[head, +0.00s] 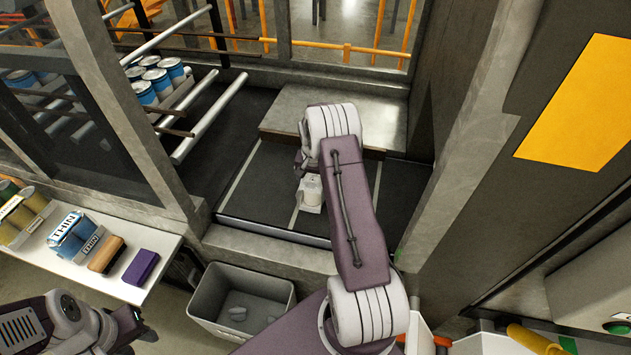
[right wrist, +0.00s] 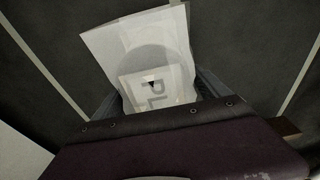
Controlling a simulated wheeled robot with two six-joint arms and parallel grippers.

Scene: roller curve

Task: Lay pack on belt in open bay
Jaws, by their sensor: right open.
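A white pack (head: 311,191) with a round white top shows in the open bay, on or just above the dark belt (head: 260,183). In the right wrist view the pack (right wrist: 150,65) bears the letters "PL", with the dark belt (right wrist: 250,45) and its pale lines behind it. My right gripper (right wrist: 158,92) is open, with its fingers on either side of the pack's near part. Most of this gripper is hidden behind my arm in the head view. My left gripper (head: 128,328) is at the lower left, away from the bay; its jaw opening is unclear.
Metal posts and a sill frame the bay. Rails with blue cans (head: 160,80) stand to its left. A white table (head: 125,287) holds "THIN" cans, a brown block (head: 106,254) and a purple block (head: 141,267). A grey bin (head: 207,308) stands below the bay.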

